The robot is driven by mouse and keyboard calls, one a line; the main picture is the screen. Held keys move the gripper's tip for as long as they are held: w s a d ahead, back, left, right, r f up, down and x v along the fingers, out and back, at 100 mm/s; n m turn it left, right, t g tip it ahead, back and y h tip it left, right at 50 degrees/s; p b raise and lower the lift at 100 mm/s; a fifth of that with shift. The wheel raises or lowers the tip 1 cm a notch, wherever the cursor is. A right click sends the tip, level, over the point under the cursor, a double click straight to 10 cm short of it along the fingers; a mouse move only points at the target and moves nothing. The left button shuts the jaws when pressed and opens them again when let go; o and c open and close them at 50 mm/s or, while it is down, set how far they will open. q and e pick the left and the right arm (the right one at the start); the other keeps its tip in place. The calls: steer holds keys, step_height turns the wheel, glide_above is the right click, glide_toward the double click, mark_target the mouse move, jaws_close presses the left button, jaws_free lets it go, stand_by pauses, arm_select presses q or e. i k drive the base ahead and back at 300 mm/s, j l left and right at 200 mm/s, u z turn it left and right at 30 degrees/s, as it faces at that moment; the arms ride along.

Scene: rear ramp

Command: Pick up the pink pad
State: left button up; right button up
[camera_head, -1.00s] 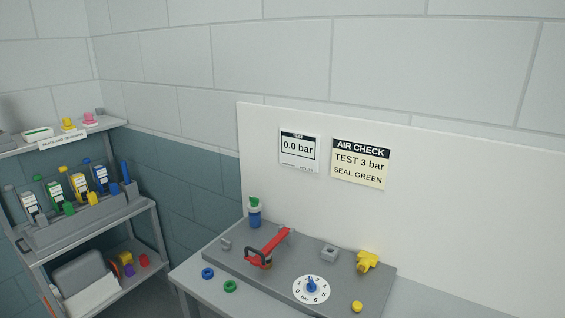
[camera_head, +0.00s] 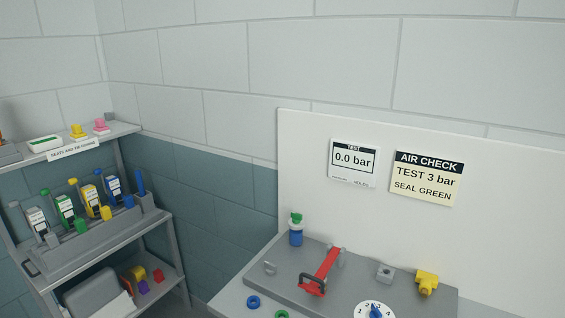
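A small pink object (camera_head: 101,125), which looks like the pink pad, sits on the top shelf (camera_head: 122,131) at the left, near the shelf's right end. It stands just right of a similar yellow piece (camera_head: 78,131). It is too small to make out its exact shape. Neither of my grippers is in view.
A white tray with a green strip (camera_head: 45,143) and a label (camera_head: 73,150) share the top shelf. A rack of several coloured tools (camera_head: 100,238) fills the shelf below. A bench with a red lever (camera_head: 320,272) and dial (camera_head: 374,311) stands at the right.

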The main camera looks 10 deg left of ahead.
mark_target(101, 129)
steer(key=i+j, duration=0.1)
steer(key=j, duration=0.5)
steer(key=i+j, duration=0.1)
steer(key=j, duration=0.5)
steer(key=i+j, duration=0.1)
steer(key=j, duration=0.5)
steer(key=i+j, duration=0.15)
steer(key=j, duration=0.15)
steer(key=i+j, duration=0.15)
steer(key=i+j+z, duration=0.1)
steer(key=j, duration=0.3)
steer(key=i, duration=0.05)
